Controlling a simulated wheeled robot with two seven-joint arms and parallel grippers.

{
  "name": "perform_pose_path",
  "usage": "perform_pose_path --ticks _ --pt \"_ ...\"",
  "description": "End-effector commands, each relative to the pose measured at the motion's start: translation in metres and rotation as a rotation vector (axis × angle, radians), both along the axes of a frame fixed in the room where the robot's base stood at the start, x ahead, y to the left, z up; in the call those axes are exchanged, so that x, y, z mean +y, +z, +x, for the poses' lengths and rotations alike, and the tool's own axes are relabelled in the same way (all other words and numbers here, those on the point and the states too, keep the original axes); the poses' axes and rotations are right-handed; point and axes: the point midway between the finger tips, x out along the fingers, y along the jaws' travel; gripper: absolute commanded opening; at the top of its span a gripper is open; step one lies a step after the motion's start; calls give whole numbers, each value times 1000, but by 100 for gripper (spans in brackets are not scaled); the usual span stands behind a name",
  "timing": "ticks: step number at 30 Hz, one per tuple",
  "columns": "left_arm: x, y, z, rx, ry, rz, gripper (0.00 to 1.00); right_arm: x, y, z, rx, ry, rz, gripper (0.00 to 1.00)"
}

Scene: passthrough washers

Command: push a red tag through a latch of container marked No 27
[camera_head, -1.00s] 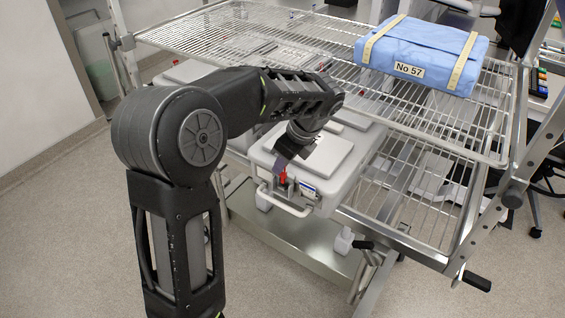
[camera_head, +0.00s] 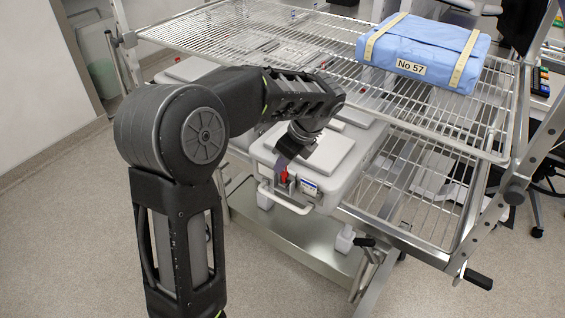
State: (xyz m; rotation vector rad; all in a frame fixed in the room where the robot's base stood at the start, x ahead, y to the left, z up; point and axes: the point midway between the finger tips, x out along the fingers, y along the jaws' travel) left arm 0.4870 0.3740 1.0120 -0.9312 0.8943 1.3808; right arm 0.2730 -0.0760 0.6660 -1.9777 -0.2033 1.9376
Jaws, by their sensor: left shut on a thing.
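A grey lidded container (camera_head: 338,180) stands on the lower wire shelf, with a latch and a wire handle (camera_head: 284,200) on its front. A small label (camera_head: 309,187) is on its front, too small to read. A red tag (camera_head: 284,175) stands upright at the latch. My left gripper (camera_head: 281,168) reaches down over the container's front edge and is shut on the red tag. Whether the tag is through the latch cannot be told. My right gripper is not in view.
A wire shelf (camera_head: 225,32) lies above the container. A blue wrapped package (camera_head: 425,50) marked No 57 rests on it. More grey containers (camera_head: 190,69) stand behind my left arm. The floor (camera_head: 70,220) at left is clear.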

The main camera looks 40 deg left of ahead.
Motion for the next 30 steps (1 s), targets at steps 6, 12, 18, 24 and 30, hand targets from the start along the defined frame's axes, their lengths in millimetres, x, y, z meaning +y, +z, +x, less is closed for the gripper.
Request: perform_pose_path --ticks 6,12,18,24,30 --pt "-3 -11 -4 19 0 -7 0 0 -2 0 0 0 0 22" --pt "-3 -12 -4 20 1 -8 0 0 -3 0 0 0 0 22" --pt "-3 -13 -4 19 0 -8 0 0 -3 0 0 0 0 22" --pt "-3 -13 -4 19 0 -8 14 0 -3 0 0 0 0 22" --pt "-3 -13 -4 18 0 -9 31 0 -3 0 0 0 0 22"
